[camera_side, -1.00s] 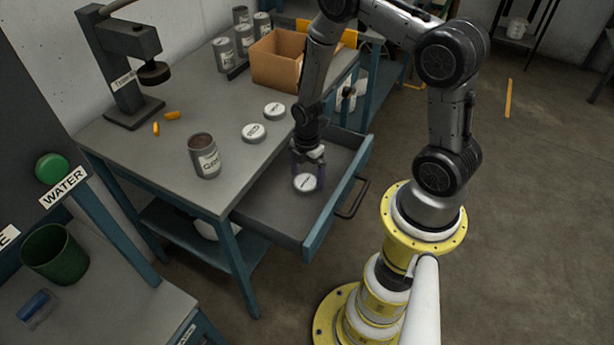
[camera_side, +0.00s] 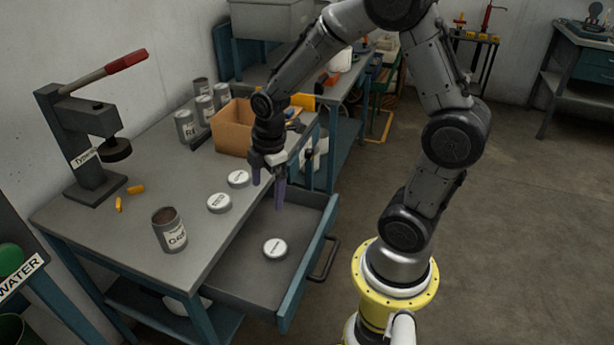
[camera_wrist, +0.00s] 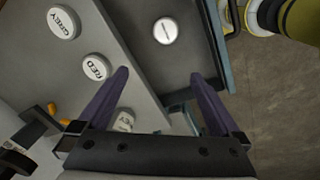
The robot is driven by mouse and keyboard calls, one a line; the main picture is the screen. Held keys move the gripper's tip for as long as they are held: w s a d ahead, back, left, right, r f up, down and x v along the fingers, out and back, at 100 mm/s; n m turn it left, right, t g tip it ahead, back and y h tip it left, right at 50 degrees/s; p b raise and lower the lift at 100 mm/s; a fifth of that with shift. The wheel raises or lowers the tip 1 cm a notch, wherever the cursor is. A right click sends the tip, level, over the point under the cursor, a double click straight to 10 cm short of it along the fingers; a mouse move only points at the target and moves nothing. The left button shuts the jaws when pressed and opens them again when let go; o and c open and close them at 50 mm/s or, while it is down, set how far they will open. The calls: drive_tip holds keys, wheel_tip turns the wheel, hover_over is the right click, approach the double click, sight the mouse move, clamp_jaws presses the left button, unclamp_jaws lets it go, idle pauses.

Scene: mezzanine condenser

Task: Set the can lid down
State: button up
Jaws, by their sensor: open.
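A white can lid (camera_side: 274,248) with small lettering lies flat on the floor of the open drawer (camera_side: 235,262). It also shows in the wrist view (camera_wrist: 165,31), beyond my fingertips. My gripper (camera_side: 267,196) is open and empty, fingers pointing down, above and behind the lid and apart from it. In the wrist view its two purple fingers (camera_wrist: 159,76) are spread with nothing between them. Two more white lids, one (camera_side: 219,203) nearer and one (camera_side: 238,179) farther, lie on the bench top. In the wrist view they read GREY (camera_wrist: 63,22) and RED (camera_wrist: 97,67).
An open, labelled can (camera_side: 170,235) stands on the bench (camera_side: 140,215). A lever press (camera_side: 95,150) and two orange pieces (camera_side: 136,190) are at the left. A cardboard box (camera_side: 233,130) and several grey cans are at the back. The drawer floor around the lid is clear.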

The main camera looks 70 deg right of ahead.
drive_tip(key=s+a+r+m+t, duration=0.2)
drive_tip(key=s+a+r+m, duration=0.1)
drive_tip(key=s+r+m, duration=0.3)
drive_tip(key=s+a+r+m+t, duration=0.2)
drive_tip(key=s+a+r+m, duration=0.2)
drive_tip(key=s+r, duration=0.4)
drive_tip(key=shift+s+r+m, duration=0.25)
drive_tip(key=shift+r+m, duration=0.25)
drive_tip(key=shift+m, duration=0.4)
